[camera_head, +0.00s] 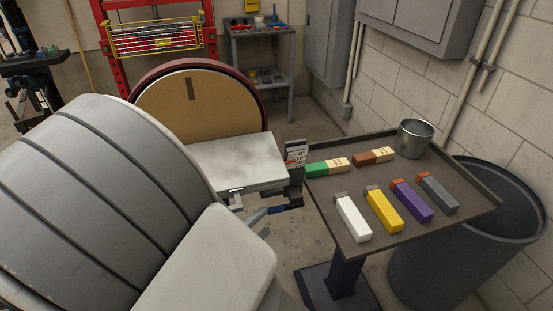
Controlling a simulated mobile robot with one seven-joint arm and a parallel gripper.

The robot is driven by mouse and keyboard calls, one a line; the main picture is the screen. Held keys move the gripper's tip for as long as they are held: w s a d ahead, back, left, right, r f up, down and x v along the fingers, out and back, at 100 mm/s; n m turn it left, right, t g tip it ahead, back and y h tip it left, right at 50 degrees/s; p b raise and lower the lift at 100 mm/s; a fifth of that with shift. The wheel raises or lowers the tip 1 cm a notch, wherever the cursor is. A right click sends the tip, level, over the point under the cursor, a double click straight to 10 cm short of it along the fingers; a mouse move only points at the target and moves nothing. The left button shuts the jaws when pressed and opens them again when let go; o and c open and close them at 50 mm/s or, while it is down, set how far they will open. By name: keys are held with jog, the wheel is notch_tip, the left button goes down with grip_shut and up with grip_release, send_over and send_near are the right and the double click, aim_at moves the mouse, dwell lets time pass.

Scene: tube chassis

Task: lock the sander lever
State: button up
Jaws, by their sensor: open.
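A disc sander stands left of centre, with a round tan disc (180,105) in a dark red housing (262,100). Its flat grey work table (238,160) lies in front of the disc. Below the table's front right corner is a lever (258,216) with a dark blue grip (286,209), pointing right. A small plate with markings (296,154) shows at the table's right end. My large grey arm links fill the lower left and cover part of the sander. My gripper does not show; I cannot see where it is relative to the lever.
A tray stand (344,231) at right carries several coloured blocks (410,200) and a metal cup (415,138). A dark bin (430,265) stands beyond it, by the block wall. A tool cart (262,52) and red rack (108,60) stand behind.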

aim_at(275, 212)
jog(key=b+x, duration=0.1)
jog(key=x, duration=0.7)
jog(key=shift+s, duration=0.1)
grip_shut()
dwell(1.1)
